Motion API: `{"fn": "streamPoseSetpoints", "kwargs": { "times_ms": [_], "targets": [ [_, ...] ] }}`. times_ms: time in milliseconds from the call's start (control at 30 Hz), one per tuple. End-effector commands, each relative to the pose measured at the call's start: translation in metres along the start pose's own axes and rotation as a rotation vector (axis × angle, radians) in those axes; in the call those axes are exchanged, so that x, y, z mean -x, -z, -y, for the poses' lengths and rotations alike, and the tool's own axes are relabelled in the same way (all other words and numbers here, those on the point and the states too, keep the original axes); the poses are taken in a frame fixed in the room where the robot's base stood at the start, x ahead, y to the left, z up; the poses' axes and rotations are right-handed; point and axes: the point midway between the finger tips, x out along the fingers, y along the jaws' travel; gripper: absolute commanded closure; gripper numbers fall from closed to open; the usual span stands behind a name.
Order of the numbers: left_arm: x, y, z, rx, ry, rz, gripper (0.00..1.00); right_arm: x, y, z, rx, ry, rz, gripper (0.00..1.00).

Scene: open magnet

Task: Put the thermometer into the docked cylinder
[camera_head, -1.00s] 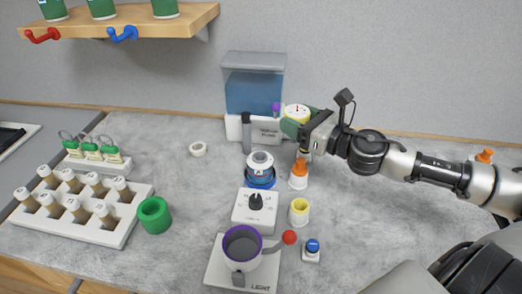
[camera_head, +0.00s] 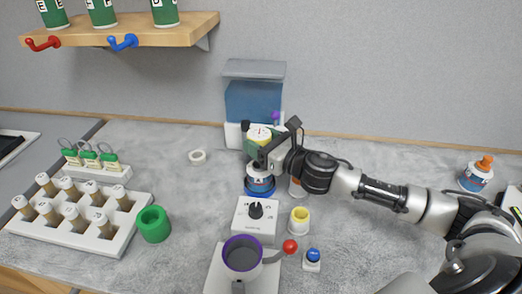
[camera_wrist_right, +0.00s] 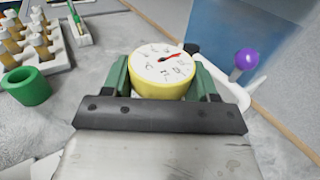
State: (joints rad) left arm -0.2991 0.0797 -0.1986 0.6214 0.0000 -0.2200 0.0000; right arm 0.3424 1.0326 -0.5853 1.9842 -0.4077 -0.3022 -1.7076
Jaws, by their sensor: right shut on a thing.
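The thermometer has a round white dial with a red needle and a yellow rim. My right gripper (camera_head: 260,146) is shut on the thermometer (camera_head: 259,131), upright with its dial up. The wrist view shows the dial (camera_wrist_right: 163,68) between two green fingers. It is above the blue and white round piece (camera_head: 260,182) behind the white knob box (camera_head: 256,218); the thermometer's lower end is hidden. A grey cylinder with a purple rim (camera_head: 243,252) stands on the white plate (camera_head: 215,268) at the front. I cannot tell which is the docked cylinder. My left gripper is not in view.
A blue water tank (camera_head: 254,100) stands behind the gripper. A yellow and white cup (camera_head: 299,221), a red ball lever (camera_head: 289,247) and a blue button (camera_head: 313,256) are at the front right. A green ring (camera_head: 153,224) and vial rack (camera_head: 125,232) are at left.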

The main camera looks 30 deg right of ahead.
Motion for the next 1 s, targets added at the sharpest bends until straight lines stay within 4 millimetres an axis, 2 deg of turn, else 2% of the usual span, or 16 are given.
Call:
{"fn": "streamPoseSetpoints", "kwargs": {
  "times_ms": [100, 200, 700, 733, 867, 1000],
  "targets": [
    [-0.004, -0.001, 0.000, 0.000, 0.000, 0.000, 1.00, 0.001, 0.023, -0.001, -0.008, 0.002, -0.005, 0.69],
    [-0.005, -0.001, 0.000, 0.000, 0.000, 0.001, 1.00, 0.001, 0.034, 0.000, -0.006, 0.002, -0.003, 0.69],
    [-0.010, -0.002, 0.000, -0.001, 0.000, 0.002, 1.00, 0.001, 0.043, 0.000, -0.003, 0.001, -0.002, 0.69],
    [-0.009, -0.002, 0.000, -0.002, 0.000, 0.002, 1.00, 0.001, 0.042, 0.000, -0.003, 0.001, -0.002, 0.37],
    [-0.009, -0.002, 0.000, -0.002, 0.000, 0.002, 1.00, 0.001, 0.041, 0.000, -0.003, 0.001, -0.002, 0.17],
    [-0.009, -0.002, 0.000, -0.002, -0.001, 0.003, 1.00, 0.001, 0.041, 0.000, -0.003, 0.001, -0.002, 0.16]
  ]
}}
